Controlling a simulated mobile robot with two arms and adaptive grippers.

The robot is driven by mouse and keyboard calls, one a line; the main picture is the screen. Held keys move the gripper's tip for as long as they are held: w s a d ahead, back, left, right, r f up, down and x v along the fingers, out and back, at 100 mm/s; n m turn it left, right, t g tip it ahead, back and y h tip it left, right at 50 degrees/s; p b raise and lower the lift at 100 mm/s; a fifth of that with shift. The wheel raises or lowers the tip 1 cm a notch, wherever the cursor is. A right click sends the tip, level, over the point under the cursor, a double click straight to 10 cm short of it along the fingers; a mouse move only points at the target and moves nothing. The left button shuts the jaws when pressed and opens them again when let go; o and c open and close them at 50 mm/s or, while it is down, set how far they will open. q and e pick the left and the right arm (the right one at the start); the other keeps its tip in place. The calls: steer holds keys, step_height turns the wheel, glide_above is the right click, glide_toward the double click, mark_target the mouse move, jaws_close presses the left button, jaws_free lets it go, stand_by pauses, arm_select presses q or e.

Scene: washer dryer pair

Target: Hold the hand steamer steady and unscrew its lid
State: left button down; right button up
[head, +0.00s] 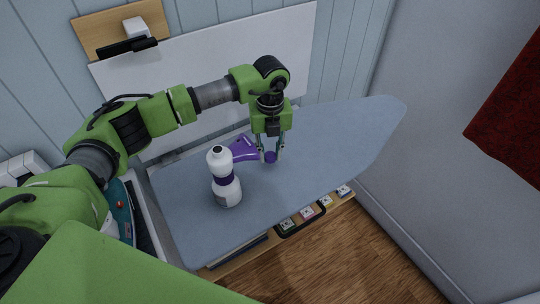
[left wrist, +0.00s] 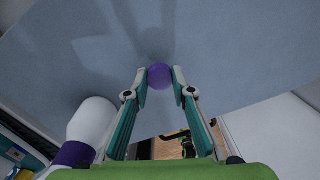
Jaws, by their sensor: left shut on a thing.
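A white bottle-shaped body with a purple band (head: 225,185), which I take to be the hand steamer, stands upright on the ironing board (head: 340,130). A small dark spot shows on its top. A purple flared part (head: 243,148) sits just behind it; I cannot tell whether they are joined. My left gripper (head: 270,155) is to the right of the body, pointing down, shut on a small round purple piece (left wrist: 159,76), likely the lid. In the left wrist view the white body (left wrist: 92,122) is at the left, apart from the piece. My right gripper is out of view.
A teal iron (head: 122,208) is at the left of the board. A low shelf with several small boxes (head: 307,213) runs under its near edge. A red cloth (head: 510,100) hangs at the right. The board's right end is clear.

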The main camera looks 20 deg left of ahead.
arm_select(q)
step_height(320, 180, down, 2)
steer(key=shift+f+p, duration=0.15)
steer(key=shift+p, duration=0.15)
steer(key=shift+f, duration=0.3)
steer(key=c, duration=1.7)
jaws_free()
